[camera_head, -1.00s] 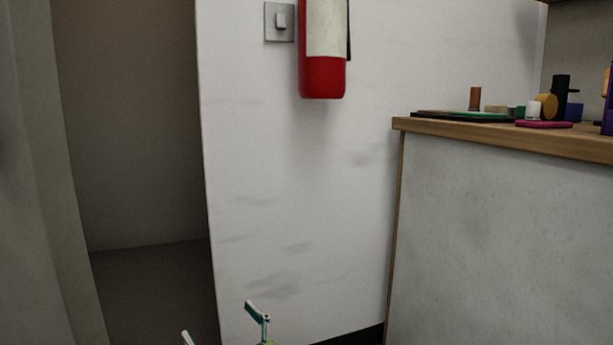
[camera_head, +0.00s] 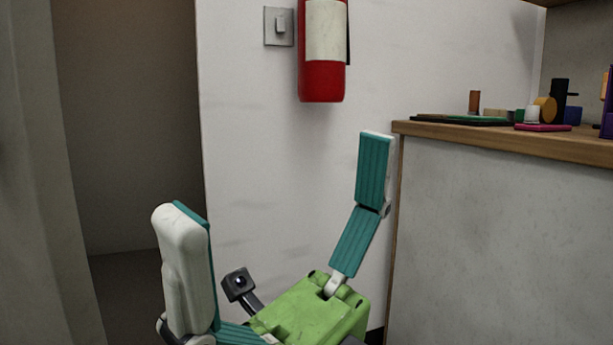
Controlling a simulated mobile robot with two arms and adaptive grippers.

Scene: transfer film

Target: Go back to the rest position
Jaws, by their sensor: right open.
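My right gripper (camera_head: 278,185) shows large at the bottom middle of the head view. It has a green body and two white fingers with teal pads. The fingers are spread wide apart and nothing is between them. The gripper is in front of the white wall, left of the wooden-edged counter, and looks empty. My left gripper is not in view.
A counter (camera_head: 500,138) with a wooden top stands on the right, with several small items on it, including a pink flat object (camera_head: 543,127). A red extinguisher (camera_head: 321,82) and a switch (camera_head: 279,26) are on the wall. A dark doorway opening (camera_head: 130,130) is at left.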

